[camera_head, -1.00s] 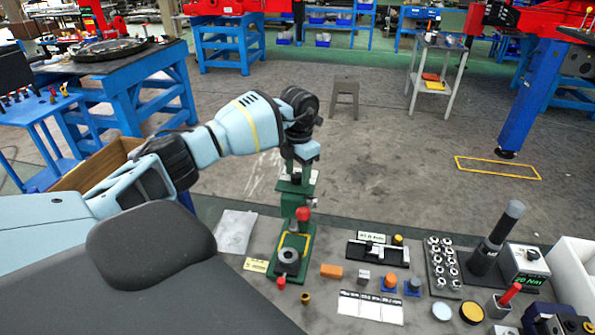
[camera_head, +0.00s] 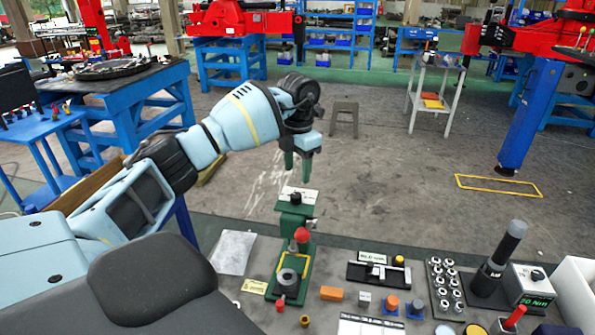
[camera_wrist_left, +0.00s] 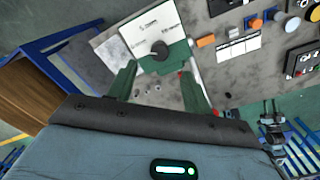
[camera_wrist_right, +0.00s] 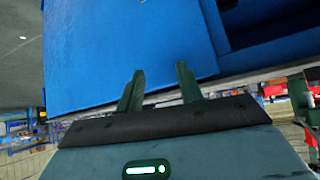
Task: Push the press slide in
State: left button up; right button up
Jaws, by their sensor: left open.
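The green press (camera_head: 307,262) stands on the near bench, with a red ball knob (camera_head: 302,234) at its front. Its raised back part carries a white plate (camera_head: 298,194) with a black knob; the plate also shows in the left wrist view (camera_wrist_left: 135,35). I cannot make out the slide clearly. My left gripper (camera_head: 297,170) is open and empty, pointing down above and just behind the white plate, apart from it. In its wrist view the fingers (camera_wrist_left: 157,80) are spread. My right gripper (camera_wrist_right: 160,78) is open and empty, in front of a blue surface, away from the press.
An orange block (camera_head: 331,293), a black fixture (camera_head: 379,272), a rack of metal sockets (camera_head: 445,285) and a dark upright tool (camera_head: 497,262) lie right of the press. A white sheet (camera_head: 233,252) lies left.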

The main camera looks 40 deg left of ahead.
aim_at(289, 289)
jog(key=k, duration=1)
